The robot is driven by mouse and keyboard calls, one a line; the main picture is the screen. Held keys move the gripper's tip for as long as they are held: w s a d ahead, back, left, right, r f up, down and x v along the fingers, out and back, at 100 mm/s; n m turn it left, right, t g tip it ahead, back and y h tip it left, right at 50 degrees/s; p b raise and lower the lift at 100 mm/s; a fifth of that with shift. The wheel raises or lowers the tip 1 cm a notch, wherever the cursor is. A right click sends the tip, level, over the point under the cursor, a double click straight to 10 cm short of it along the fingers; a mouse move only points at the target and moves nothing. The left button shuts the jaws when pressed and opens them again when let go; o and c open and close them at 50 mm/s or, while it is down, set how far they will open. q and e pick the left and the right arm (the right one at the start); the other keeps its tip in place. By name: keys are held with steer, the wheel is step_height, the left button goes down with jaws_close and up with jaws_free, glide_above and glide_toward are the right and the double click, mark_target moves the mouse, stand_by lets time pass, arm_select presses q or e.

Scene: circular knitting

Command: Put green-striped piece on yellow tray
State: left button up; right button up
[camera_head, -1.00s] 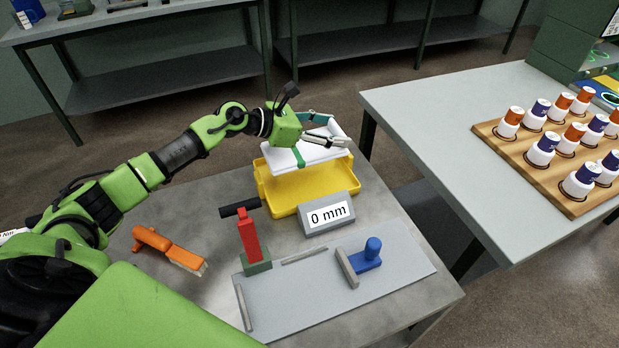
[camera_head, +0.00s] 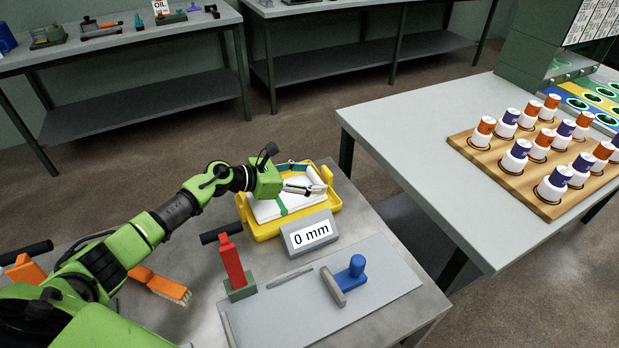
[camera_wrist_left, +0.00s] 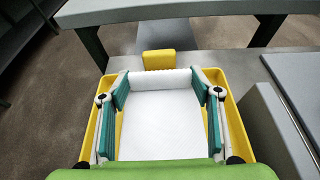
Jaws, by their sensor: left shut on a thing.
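The green-striped piece (camera_head: 264,210) is a white sheet-like piece with a rolled edge and a green band. My left gripper (camera_head: 306,187) is shut on it, with its fingers along two opposite sides. In the left wrist view the white piece (camera_wrist_left: 160,125) lies between the teal finger pads. The yellow tray (camera_head: 262,234) is directly below and around the piece, and its walls also show in the left wrist view (camera_wrist_left: 235,125). The piece sits low within the tray's outline; I cannot tell whether it touches the floor. My right gripper is out of view.
A grey "0 mm" display (camera_head: 310,235) stands close in front of the tray. A red-handled tool (camera_head: 232,262), a blue-knobbed tool (camera_head: 354,268) and an orange brush (camera_head: 160,284) are nearer. A wooden rack (camera_head: 500,173) of white cones stands on the right table (camera_head: 400,150).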

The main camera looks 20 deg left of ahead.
arm_select(q)
steer(key=o, duration=0.7)
steer(key=shift+f, duration=0.2)
steer(key=o, duration=0.4)
steer(key=shift+o, duration=0.2)
steer(key=shift+r, duration=0.15)
steer(key=shift+r+p, duration=0.2)
steer(key=shift+p, duration=0.1)
steer(key=b+v, duration=0.2)
steer(key=v, duration=0.8)
steer(key=shift+s+a, duration=0.3)
steer(key=shift+s, duration=0.05)
steer(key=shift+s+a+r, duration=0.3)
steer(key=shift+s+r, duration=0.05)
steer(key=shift+r, duration=0.05)
